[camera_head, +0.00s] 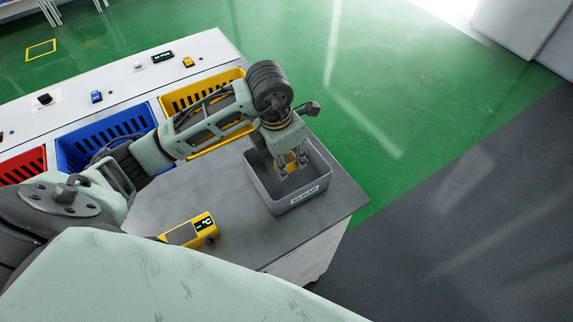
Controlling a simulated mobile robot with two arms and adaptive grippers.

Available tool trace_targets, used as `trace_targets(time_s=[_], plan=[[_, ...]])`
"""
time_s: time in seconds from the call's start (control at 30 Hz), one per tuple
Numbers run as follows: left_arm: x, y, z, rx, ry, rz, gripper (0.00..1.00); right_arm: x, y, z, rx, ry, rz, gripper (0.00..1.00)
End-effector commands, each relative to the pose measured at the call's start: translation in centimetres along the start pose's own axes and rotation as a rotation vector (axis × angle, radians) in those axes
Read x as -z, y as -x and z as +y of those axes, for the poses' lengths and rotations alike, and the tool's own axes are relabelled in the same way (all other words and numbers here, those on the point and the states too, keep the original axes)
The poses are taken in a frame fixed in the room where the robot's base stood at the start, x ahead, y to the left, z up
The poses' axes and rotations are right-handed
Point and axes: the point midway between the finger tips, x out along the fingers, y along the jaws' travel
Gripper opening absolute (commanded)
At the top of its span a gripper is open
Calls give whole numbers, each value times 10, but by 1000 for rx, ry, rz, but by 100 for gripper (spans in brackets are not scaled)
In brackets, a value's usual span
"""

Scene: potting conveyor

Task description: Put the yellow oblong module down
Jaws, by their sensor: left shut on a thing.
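My left gripper (291,168) points down into a grey open bin (299,200) with a white label on its front wall. It is shut on the yellow oblong module (293,158), of which only a small part shows between the fingers. I cannot tell whether the module touches the bin floor. My right gripper is not in the head view.
A yellow device with a dark display (203,223) lies on the grey table (330,222). Yellow (197,91), blue (105,135) and red (22,165) crates line the back. Small items sit on the white ledge (118,82) behind. Bare table surrounds the bin's front and right.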

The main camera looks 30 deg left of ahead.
Motion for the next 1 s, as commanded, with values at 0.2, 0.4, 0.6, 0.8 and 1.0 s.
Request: trace_targets(time_s=[0.2,0.4,0.6,0.8,1.0], plan=[[4,-23,1,3,0,4,0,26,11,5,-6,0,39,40],[5,-41,2,0,-1,-1,0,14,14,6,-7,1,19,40],[5,-41,2,-1,-1,-2,0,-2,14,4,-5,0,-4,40],[6,-44,2,-1,-1,-2,31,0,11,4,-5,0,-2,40],[6,-44,2,0,-1,-1,45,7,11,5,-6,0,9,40]])
